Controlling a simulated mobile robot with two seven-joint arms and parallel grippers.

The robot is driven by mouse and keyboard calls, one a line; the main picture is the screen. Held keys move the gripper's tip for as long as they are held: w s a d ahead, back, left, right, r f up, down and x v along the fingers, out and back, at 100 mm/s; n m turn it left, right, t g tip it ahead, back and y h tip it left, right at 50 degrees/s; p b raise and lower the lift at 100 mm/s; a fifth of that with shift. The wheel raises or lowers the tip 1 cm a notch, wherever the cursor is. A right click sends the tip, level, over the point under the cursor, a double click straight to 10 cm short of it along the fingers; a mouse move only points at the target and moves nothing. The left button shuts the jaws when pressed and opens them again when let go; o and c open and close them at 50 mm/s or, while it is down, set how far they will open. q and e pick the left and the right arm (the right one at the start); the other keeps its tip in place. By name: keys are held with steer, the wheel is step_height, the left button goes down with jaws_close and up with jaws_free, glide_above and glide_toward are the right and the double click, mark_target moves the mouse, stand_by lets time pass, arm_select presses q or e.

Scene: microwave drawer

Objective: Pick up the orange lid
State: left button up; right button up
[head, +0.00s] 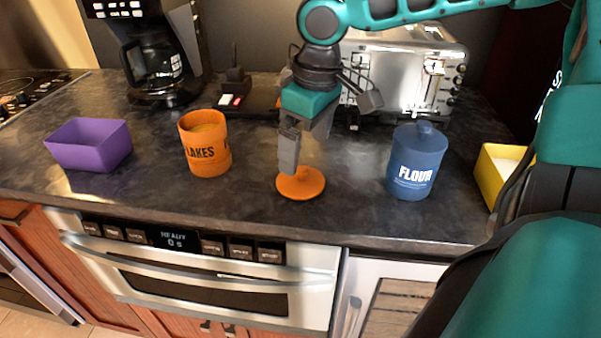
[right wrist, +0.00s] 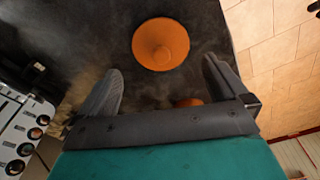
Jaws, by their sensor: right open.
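The orange lid (head: 301,185) lies flat on the dark counter, near its front edge, between the orange canister and the blue flour canister. It is a round disc with a small knob on top. My right gripper (head: 289,160) points down just above and behind the lid, and one finger overlaps its knob area in the head view. In the right wrist view the lid (right wrist: 161,44) sits beyond the two fingertips, and the jaws (right wrist: 163,80) are apart with nothing between them. The orange canister (head: 206,157) stands open at the left. My left gripper is not in view.
A purple bin (head: 90,145) is at the left and a blue flour canister (head: 416,162) at the right. A yellow bin (head: 497,172) is at the far right. A toaster (head: 420,70) and a coffee maker (head: 158,60) stand at the back. The microwave drawer (head: 200,275) is below the counter.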

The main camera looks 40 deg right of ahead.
mark_target(301, 169)
steer(key=shift+w+a+f+b, duration=0.15)
steer(key=shift+f+b, duration=0.1)
steer(key=shift+f, duration=0.8)
steer(key=shift+w+f+b, duration=0.2)
steer(key=shift+f+b, duration=0.1)
steer(key=shift+f, duration=0.7)
steer(key=shift+w+a+f+b, duration=0.15)
steer(key=shift+f+b, duration=0.1)
steer(key=shift+f, duration=0.8)
steer(key=shift+d, duration=0.1)
steer(key=shift+c, duration=0.3)
steer(key=c, duration=0.7)
steer(key=shift+o, duration=0.2)
